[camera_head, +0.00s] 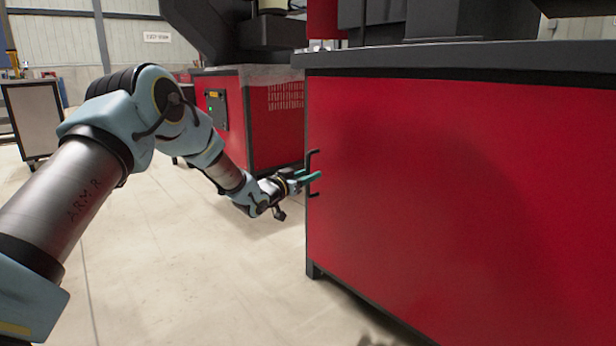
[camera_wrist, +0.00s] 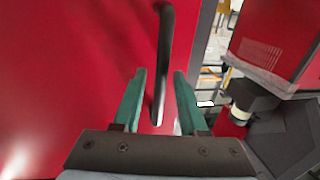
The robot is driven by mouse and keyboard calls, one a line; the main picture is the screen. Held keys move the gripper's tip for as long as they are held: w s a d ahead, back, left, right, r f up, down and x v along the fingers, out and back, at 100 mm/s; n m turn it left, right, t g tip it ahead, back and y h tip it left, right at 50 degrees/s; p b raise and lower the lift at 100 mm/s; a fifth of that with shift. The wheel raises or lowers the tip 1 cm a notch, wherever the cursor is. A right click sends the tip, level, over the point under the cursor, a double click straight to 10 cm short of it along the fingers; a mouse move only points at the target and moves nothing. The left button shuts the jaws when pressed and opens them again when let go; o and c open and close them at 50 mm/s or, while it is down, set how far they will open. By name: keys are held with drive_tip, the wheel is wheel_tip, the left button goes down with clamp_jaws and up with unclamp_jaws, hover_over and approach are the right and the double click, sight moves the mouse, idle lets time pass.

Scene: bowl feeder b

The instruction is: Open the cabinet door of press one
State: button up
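The red cabinet door (camera_head: 430,190) fills the right of the head view and looks shut. Its dark vertical bar handle (camera_head: 313,153) is at the left edge of the red face. In the wrist view the handle (camera_wrist: 165,45) runs down between the two green fingers. My gripper (camera_head: 309,179) is at the handle, and its fingers cover the handle's middle in the head view. In the wrist view my gripper (camera_wrist: 160,75) is open, one finger on each side of the bar with gaps. I cannot tell how deep the bar sits between them.
A dark worktop edge (camera_head: 450,58) overhangs the red cabinet. Another red machine cabinet (camera_head: 275,115) stands behind my gripper. A pale panel on a dark frame (camera_head: 35,115) is at the far left. The floor (camera_head: 215,290) in front is clear.

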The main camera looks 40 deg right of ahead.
clamp_jaws()
idle(1.2)
